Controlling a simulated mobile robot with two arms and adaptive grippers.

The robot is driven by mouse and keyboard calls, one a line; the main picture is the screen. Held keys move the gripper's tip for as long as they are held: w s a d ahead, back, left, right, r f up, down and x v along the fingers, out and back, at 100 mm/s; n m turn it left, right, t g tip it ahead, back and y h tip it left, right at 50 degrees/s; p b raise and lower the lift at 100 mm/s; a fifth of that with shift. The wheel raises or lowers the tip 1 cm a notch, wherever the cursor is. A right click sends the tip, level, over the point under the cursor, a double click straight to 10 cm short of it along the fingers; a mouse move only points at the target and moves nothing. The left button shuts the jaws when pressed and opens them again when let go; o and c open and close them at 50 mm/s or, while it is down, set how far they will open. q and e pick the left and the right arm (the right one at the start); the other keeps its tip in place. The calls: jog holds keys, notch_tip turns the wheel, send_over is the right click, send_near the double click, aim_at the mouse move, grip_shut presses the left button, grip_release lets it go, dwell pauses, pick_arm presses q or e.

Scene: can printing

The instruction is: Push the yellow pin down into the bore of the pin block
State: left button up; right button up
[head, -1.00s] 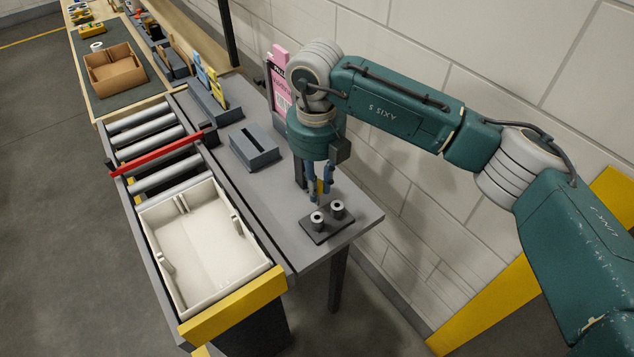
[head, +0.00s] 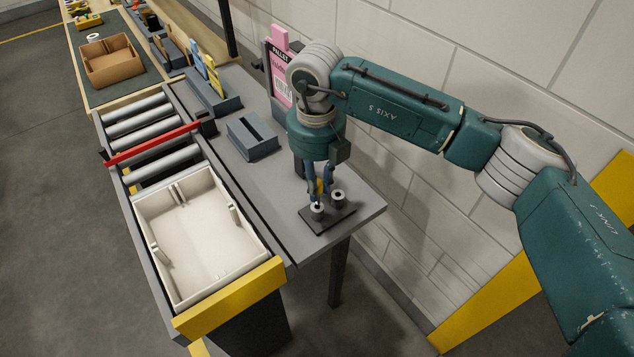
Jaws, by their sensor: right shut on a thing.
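The pin block (head: 330,219) is a dark plate near the right end of the grey bench, with two short round posts with pale tops. My right gripper (head: 320,194) points down just behind the posts and is shut on the yellow pin (head: 320,186). Only a small part of the pin shows between the blue fingers. The fingertips overlap the posts in the picture, so I cannot tell whether the pin touches the block or which bore it is over. My left gripper is not in view.
A white tray (head: 273,256) sits at the near end of the roller conveyor, left of the bench. A grey slotted block (head: 252,146) and a pink sign (head: 281,85) stand behind. A red bar (head: 155,147) crosses the rollers. The wall is close on the right.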

aim_at(317, 203)
jog(key=shift+b, duration=0.85)
dwell(1.1)
jog(key=shift+f, duration=0.2)
jog(key=shift+f+b, duration=0.35)
jog(key=shift+b, duration=0.1)
jog(key=shift+f+b, duration=1.65)
jog(key=shift+f, duration=0.3)
jog(key=o, duration=1)
jog(key=shift+r, duration=0.1)
jog(key=shift+r, duration=0.2)
notch_tip(317, 203, up, 12)
jog(key=shift+s+f, duration=0.1)
jog(key=shift+f, duration=0.15)
